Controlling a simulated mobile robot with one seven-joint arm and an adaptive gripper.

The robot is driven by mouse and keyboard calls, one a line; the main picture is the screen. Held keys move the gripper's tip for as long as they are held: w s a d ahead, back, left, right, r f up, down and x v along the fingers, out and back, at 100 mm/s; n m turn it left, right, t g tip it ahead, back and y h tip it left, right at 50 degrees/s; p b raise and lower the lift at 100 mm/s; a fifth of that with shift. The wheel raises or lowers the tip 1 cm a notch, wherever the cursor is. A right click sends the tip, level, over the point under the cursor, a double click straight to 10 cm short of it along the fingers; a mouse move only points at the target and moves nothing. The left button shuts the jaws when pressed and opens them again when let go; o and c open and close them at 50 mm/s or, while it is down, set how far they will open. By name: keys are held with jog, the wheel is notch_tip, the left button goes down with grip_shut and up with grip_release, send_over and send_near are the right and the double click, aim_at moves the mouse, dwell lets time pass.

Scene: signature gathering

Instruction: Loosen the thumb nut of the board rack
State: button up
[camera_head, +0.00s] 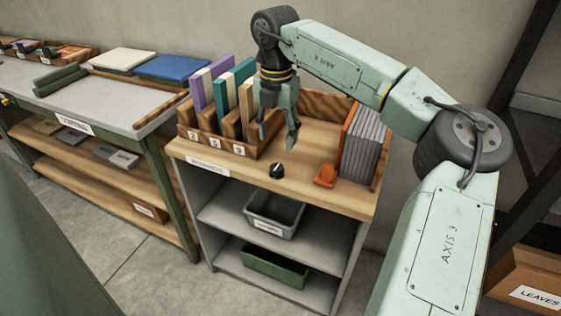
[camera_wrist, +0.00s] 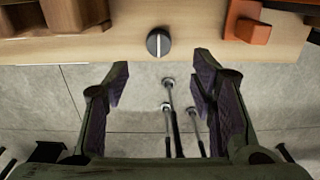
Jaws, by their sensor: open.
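A round black knob (camera_head: 277,170) with a pale line across its top, which looks like the thumb nut, sits near the front edge of the wooden shelf top. It also shows in the wrist view (camera_wrist: 158,43), upper middle. The rack of grey boards (camera_head: 362,144) stands at the right end of the top, with an orange panel at its left side. An orange block (camera_head: 325,175) sits between knob and boards; it shows in the wrist view (camera_wrist: 247,22) too. My gripper (camera_head: 278,143) is open and empty, pointing down above the knob, apart from it.
A wooden divider (camera_head: 236,146) with numbered slots and coloured boards stands left of the knob. A grey bin (camera_head: 274,214) and a green bin (camera_head: 275,263) sit on the shelves below. A sorting table (camera_head: 108,98) is at left. The wood around the knob is bare.

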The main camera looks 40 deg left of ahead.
aim_at(277, 167)
notch_tip(277, 167, down, 9)
jog(key=shift+a+f+p, duration=0.1)
jog(key=shift+p, duration=0.85)
jog(key=shift+c, duration=0.2)
jog(key=c, duration=1.1)
